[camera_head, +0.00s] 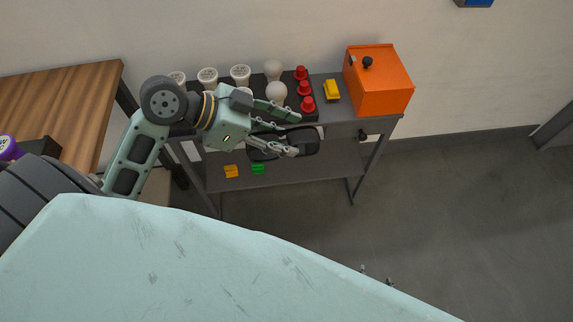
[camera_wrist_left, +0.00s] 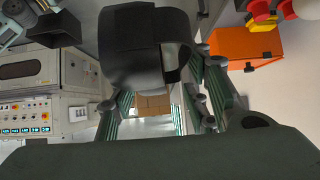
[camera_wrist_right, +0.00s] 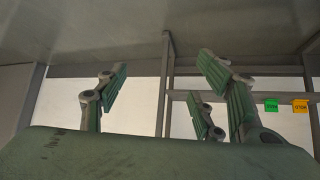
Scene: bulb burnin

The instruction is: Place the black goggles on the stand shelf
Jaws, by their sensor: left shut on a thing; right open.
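The black goggles (camera_head: 308,139) are between the fingers of my left gripper (camera_head: 289,132), which is shut on them. They are in front of the stand's upper shelf (camera_head: 345,112) and above its lower shelf (camera_head: 310,172) in the head view. In the left wrist view the goggles (camera_wrist_left: 145,50) show large and dark, with the fingers on both sides partly hidden. My right gripper (camera_wrist_right: 160,88) is open and empty in the right wrist view, where the grey underside of a surface shows above it.
The upper shelf carries white bulbs (camera_head: 240,73), red pieces (camera_head: 304,88), a yellow piece (camera_head: 332,90) and an orange box (camera_head: 383,80). The lower shelf bears a yellow tag (camera_head: 231,171) and a green tag (camera_head: 258,168). A wooden table (camera_head: 60,100) stands left. Floor at right is clear.

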